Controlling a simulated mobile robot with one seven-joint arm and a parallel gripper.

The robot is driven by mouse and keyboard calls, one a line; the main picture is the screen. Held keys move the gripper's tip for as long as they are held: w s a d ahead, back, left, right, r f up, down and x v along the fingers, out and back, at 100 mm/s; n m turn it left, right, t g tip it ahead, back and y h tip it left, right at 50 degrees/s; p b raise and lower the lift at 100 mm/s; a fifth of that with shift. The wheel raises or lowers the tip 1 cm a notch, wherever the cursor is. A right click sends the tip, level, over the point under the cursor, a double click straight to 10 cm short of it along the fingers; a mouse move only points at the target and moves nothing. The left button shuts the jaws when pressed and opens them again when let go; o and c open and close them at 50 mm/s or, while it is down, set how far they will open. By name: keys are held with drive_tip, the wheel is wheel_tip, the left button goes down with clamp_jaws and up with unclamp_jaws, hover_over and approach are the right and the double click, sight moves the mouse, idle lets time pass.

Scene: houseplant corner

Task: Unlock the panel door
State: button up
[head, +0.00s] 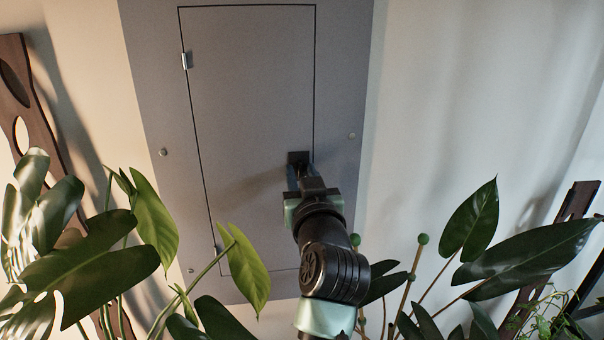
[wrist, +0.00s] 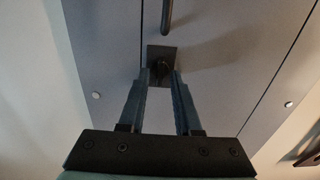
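The grey panel door (head: 250,90), outlined by a dark seam, is closed flush in its grey surround. A small dark square lock plate (head: 298,157) sits near its right edge, partly hidden by my gripper (head: 304,180). In the wrist view, the lock plate (wrist: 173,54) carries a dark round knob or key (wrist: 160,68). My gripper (wrist: 161,78) points straight at it, its two fingers apart, one on each side of the knob. I see no clear contact. A dark bar handle (wrist: 167,15) is just beyond the plate.
Hinges (head: 185,61) are on the door's left edge. Small round fasteners (head: 163,152) dot the surround. Large-leaved plants (head: 155,222) rise at lower left, and more leaves (head: 480,215) with green-tipped stakes (head: 423,239) at right. The wall right of the panel is bare.

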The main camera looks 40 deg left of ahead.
clamp_jaws()
drive_tip(key=shift+m, duration=0.4)
drive_tip(key=m+p, duration=0.2)
drive_tip(key=m, duration=0.4)
drive_tip(key=shift+w, duration=0.1)
drive_tip(key=m+p, duration=0.3)
drive_tip(key=m, duration=0.2)
drive_tip(key=shift+d+m, duration=0.1)
drive_tip(key=shift+m, duration=0.3)
drive_tip(key=m+p, duration=0.3)
drive_tip(key=m, duration=0.2)
drive_tip(key=shift+f, duration=0.15)
drive_tip(key=shift+m, duration=0.4)
drive_tip(key=shift+o, duration=1.1)
unclamp_jaws()
